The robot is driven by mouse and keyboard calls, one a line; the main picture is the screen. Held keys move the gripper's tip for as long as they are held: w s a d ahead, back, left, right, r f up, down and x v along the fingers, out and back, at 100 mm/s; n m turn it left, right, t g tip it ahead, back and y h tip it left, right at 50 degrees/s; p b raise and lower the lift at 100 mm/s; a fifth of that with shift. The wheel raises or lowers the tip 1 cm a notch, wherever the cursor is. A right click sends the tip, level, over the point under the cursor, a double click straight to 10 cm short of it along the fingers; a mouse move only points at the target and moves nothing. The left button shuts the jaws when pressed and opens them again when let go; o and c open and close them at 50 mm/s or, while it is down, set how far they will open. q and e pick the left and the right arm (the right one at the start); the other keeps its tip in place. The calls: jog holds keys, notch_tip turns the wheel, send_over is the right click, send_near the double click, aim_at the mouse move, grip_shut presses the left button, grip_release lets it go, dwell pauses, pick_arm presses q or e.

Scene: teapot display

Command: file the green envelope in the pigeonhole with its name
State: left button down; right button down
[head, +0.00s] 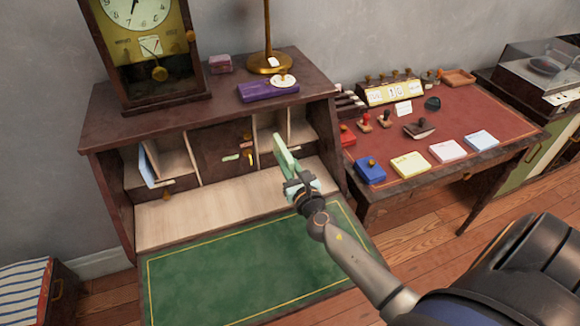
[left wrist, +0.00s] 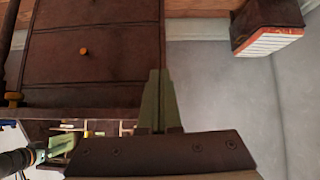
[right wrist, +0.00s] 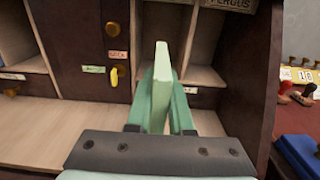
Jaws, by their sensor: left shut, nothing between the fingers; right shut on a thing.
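The pale green envelope (head: 284,155) is held upright, edge-on, by my right gripper (head: 299,184), which is shut on it. In the right wrist view the envelope (right wrist: 160,85) stands up from between the fingers, in front of the right-hand pigeonholes (right wrist: 202,76). A name plate (right wrist: 228,4), which seems to read FERGUS, is at the top right there; other names cannot be read. My left gripper (left wrist: 158,100) shows only in the left wrist view, shut and empty, away from the pigeonholes.
The desk has a small door (head: 222,148) between the pigeonholes and a bare wooden shelf (head: 195,213). White and blue envelopes (head: 152,165) stand in a left compartment. A clock (head: 145,50) and purple box (head: 262,91) stand on top. A red-topped table (head: 455,125) with stamps and pads is right.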

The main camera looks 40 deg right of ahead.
aim_at(281, 151)
jog(key=shift+b+x, duration=0.3)
jog(key=shift+x, duration=1.8)
jog(key=shift+b+x, duration=0.7)
jog(key=shift+x, duration=1.75)
jog(key=c, duration=0.7)
grip_release()
jog(key=shift+c, duration=0.2)
